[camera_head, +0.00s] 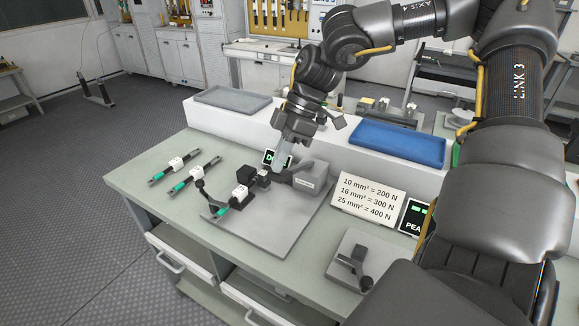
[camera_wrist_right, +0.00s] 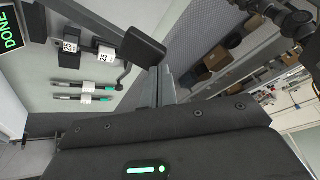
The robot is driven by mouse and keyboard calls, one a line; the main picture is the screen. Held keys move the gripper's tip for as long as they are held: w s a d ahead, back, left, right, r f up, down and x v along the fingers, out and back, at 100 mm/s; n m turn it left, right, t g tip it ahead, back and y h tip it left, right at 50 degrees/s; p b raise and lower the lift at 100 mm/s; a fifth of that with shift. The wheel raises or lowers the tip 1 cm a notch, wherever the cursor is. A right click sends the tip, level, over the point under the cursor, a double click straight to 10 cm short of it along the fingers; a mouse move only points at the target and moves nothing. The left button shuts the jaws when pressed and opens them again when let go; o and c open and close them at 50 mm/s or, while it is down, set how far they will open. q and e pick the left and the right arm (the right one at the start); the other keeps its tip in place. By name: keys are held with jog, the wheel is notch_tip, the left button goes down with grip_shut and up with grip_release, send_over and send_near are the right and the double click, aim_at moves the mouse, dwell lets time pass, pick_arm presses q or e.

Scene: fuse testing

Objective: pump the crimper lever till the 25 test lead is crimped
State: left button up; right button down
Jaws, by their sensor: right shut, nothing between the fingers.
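The crimper stands on a grey base plate (camera_head: 262,228) on the bench. Its black block (camera_head: 244,176) is beside a white-labelled test lead (camera_head: 240,192) with a green part, which lies at the crimper; the label appears to read 25 in the right wrist view (camera_wrist_right: 105,53). My right gripper (camera_head: 282,163) is shut and empty, behind the black block and apart from the lever. My left gripper is out of view.
Two more labelled leads (camera_head: 177,166) (camera_head: 195,177) lie on the left of the bench. A force sign (camera_head: 366,200), a PEAK display (camera_head: 415,217) and a second fixture (camera_head: 362,262) stand to the right. A blue tray (camera_head: 397,143) and grey tray (camera_head: 232,98) are on the rear ledge.

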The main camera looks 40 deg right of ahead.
notch_tip(320, 180, up, 7)
jog(key=d+p, duration=0.1)
jog(key=p, duration=0.4)
jog(key=shift+w, duration=0.15)
dwell(0.4)
